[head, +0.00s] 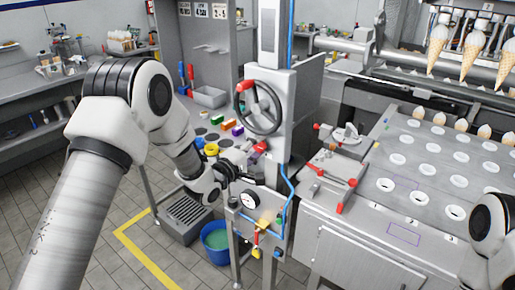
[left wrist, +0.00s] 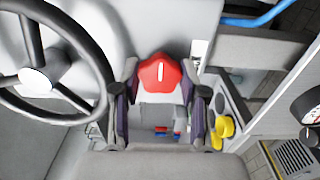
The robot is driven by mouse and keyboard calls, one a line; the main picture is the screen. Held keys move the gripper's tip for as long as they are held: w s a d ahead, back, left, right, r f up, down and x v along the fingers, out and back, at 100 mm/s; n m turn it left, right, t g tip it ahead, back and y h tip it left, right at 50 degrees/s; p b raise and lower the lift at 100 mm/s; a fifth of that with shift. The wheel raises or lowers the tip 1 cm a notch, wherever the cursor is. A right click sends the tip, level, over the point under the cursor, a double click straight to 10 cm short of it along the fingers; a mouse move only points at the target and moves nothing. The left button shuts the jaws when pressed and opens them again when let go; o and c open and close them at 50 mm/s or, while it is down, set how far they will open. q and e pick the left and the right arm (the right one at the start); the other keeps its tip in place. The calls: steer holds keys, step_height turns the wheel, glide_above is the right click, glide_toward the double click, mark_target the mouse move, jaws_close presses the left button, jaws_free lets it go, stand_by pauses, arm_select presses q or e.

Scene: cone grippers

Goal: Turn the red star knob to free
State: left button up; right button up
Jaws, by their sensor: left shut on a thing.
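The red star knob (left wrist: 159,74) sits on the grey machine column, with a short white line on its face running up and down in the left wrist view. It also shows in the head view (head: 261,146), small and partly covered. My left gripper (left wrist: 160,92) has its two dark-padded fingers on either side of the knob and is shut on it. In the head view my left gripper (head: 247,157) reaches the column from the left, below the handwheel. My right gripper is out of view; only a part of my right arm shows at the right edge.
A dark handwheel (head: 258,107) is just above the knob and close to my left gripper (left wrist: 36,80). A round gauge (head: 249,199) and a blue hose (head: 290,200) are below. A perforated cone table (head: 400,205) stands to the right.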

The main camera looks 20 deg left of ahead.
arm_select(q)
steer(key=shift+r, duration=0.1)
steer(key=o, duration=1.1)
steer(key=shift+a, duration=0.1)
steer(key=shift+o, duration=0.2)
steer(key=shift+a, duration=0.1)
steer(key=v, duration=1.2)
